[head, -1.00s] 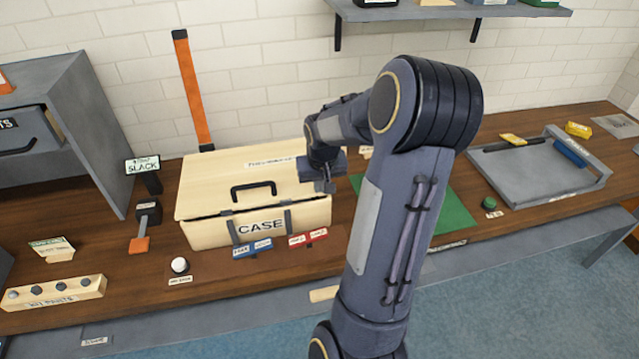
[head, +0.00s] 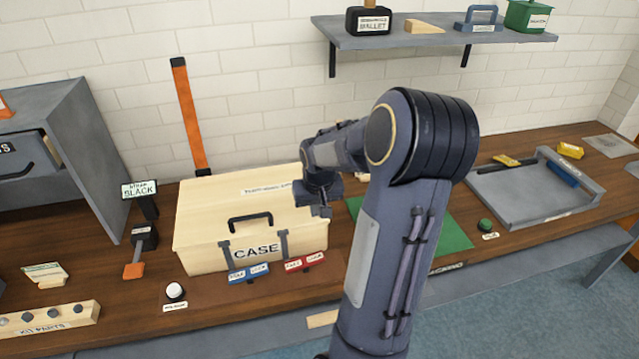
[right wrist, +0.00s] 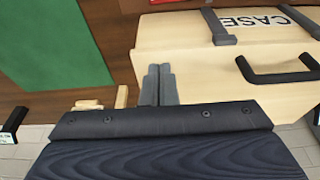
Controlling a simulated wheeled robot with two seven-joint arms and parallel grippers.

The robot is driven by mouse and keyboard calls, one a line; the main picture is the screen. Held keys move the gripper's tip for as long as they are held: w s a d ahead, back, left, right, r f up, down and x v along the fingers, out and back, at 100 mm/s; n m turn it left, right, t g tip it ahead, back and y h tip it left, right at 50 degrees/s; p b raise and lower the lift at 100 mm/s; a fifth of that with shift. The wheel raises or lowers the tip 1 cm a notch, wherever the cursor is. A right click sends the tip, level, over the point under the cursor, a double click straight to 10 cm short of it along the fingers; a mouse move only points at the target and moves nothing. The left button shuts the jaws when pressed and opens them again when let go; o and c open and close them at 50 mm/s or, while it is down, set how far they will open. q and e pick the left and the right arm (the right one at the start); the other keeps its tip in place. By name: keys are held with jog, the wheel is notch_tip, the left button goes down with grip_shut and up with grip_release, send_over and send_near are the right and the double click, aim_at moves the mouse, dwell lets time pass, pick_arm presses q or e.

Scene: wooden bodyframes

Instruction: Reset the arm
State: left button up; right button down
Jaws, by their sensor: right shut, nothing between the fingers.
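My right arm rises from the bottom of the head view and bends over toward the workbench. My right gripper (head: 322,208) is at the right end of the wooden case (head: 215,262), close to its lid edge; whether it touches cannot be told. In the right wrist view the two fingers (right wrist: 158,85) are together with nothing between them, beside the case (right wrist: 170,32). The case is closed, with a black handle (head: 250,221) on its lid. My left gripper is not in the frames.
Blue (head: 249,273) and red (head: 305,262) labelled pieces lie in front of the case. A green mat (head: 455,232) and grey tray (head: 525,200) are to the right. A grey cabinet (head: 85,150) stands left. A shelf (head: 430,38) hangs above. An orange strip (head: 188,115) leans on the wall.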

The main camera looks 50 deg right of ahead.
pick_arm(q)
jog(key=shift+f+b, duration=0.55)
jog(key=shift+b, duration=0.45)
pick_arm(e)
jog(key=v, duration=1)
jog(key=shift+s+a, duration=0.2)
jog(key=shift+s, duration=0.1)
jog(key=shift+a+r, duration=0.1)
jog(key=s+a+f+n+t+y, duration=0.1)
jog(key=s+a, duration=0.4)
jog(key=a, duration=0.8)
jog(key=s+a+f+n+t+y, duration=0.1)
jog(key=s+a+n+y, duration=0.3)
jog(key=a, duration=1)
jog(key=shift+s+a+f+n+t+y, duration=0.3)
jog(key=shift+s+n+t, duration=0.2)
jog(key=shift+s+t, duration=0.2)
